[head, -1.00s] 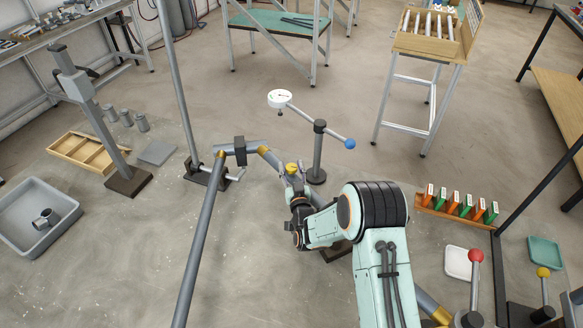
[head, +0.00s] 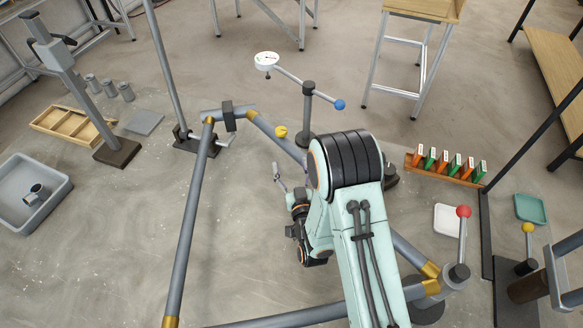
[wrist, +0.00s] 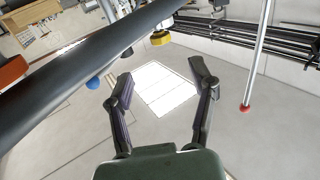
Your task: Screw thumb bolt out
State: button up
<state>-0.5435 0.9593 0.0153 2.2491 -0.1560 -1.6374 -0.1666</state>
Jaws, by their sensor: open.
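The thumb bolt appears as a small yellow knob (head: 281,131) beside the upper right tube of the grey frame (head: 187,235) in the head view. A yellow knob (wrist: 160,38) also shows in the wrist view, beyond my fingertips and close to a dark tube (wrist: 75,75). My gripper (head: 290,168) is open and empty, on the near side of the knob and apart from it. In the wrist view my gripper (wrist: 162,74) has its two fingers spread wide with only floor between them. The bolt's shank and its seat cannot be made out.
A dial gauge (head: 266,60) on a post stands behind the knob, its arm ending in a blue ball (head: 339,104). A clamp (head: 229,117) grips the frame's far corner. A rack of orange and green blocks (head: 445,165) and a red-knobbed lever (head: 463,212) stand right.

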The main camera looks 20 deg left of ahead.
jog(key=shift+s+d, duration=0.2)
jog(key=shift+s, duration=0.2)
